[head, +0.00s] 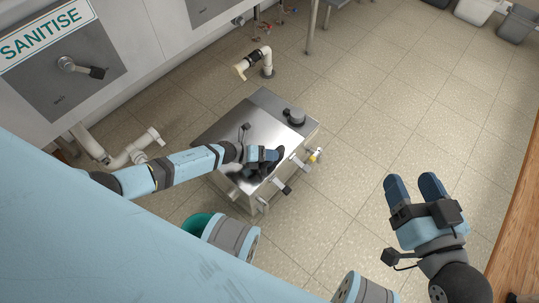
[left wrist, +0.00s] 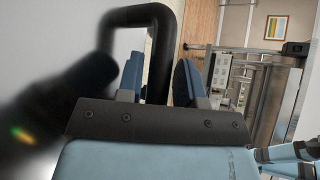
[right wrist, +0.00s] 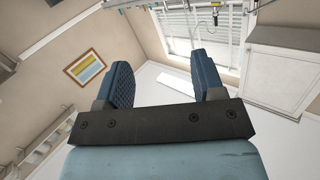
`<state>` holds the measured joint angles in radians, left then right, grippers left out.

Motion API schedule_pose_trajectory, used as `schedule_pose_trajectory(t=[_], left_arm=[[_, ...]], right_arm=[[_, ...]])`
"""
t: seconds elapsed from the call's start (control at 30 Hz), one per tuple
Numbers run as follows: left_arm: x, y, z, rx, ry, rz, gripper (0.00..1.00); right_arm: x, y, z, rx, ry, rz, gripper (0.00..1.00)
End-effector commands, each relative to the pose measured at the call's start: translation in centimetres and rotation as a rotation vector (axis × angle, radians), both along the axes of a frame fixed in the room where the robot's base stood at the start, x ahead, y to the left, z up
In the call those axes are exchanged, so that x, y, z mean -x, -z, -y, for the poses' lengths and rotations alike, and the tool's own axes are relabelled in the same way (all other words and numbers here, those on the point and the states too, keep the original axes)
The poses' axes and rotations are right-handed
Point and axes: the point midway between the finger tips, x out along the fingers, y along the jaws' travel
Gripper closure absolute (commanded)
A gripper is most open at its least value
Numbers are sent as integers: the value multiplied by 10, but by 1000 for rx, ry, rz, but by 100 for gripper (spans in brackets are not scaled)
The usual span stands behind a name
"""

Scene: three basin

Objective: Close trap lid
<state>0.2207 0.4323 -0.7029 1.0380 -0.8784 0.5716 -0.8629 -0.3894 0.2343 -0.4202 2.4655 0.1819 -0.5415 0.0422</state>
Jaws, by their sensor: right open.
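The metal trap (head: 230,118) stands on the floor in the middle of the head view. Its shiny lid (head: 262,118) appears to lie flat on top, with one black handle (head: 295,116) at the far side. My left gripper (head: 270,155) is low over the near part of the lid. In the left wrist view, a black looped handle (left wrist: 160,40) passes between its fingers and fills the gap. The near handle is mostly hidden in the head view. My right gripper (head: 413,188) is open and empty, raised to the right, away from the trap.
Latches (head: 283,187) stick out from the trap's near right side. Tiled floor right of the trap is clear.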

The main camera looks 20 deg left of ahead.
Motion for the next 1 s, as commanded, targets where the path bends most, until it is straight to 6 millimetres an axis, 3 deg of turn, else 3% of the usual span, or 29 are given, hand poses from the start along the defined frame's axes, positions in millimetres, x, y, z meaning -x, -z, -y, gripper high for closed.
schedule_pose_trajectory(t=[0.27,0.7,1.0], left_arm=[[11,-11,-16,0,-1,-1,66],[60,-47,-88,-1,0,-1,66],[71,-54,-105,1,0,0,66]], right_arm=[[1,-9,-1,-13,-2,-10,38],[3,-45,0,-96,42,73,38],[3,-53,1,-111,51,105,38]])
